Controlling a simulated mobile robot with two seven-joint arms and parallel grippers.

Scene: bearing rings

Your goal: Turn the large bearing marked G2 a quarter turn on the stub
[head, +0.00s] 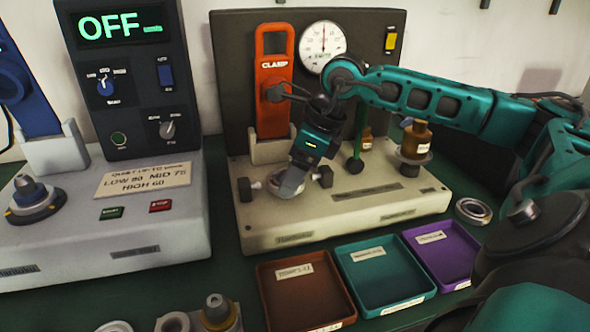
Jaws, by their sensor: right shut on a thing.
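My right gripper (289,188) reaches down over the beige fixture (400,208) and is shut on a silver bearing ring (275,185) low between two dark side clamps. The gripper covers most of this ring and any stub under it. No G2 mark can be read on it. Another silver bearing (473,211) lies flat on the green table, right of the fixture, with nothing holding it. My left gripper is not in view.
An orange clamp lever (273,85) and a round gauge (323,47) stand behind the gripper. A brown bottle (416,138) stands at right. Brown (340,322), teal (425,293) and purple (471,276) trays lie in front. A control box (130,75) reading OFF is at left.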

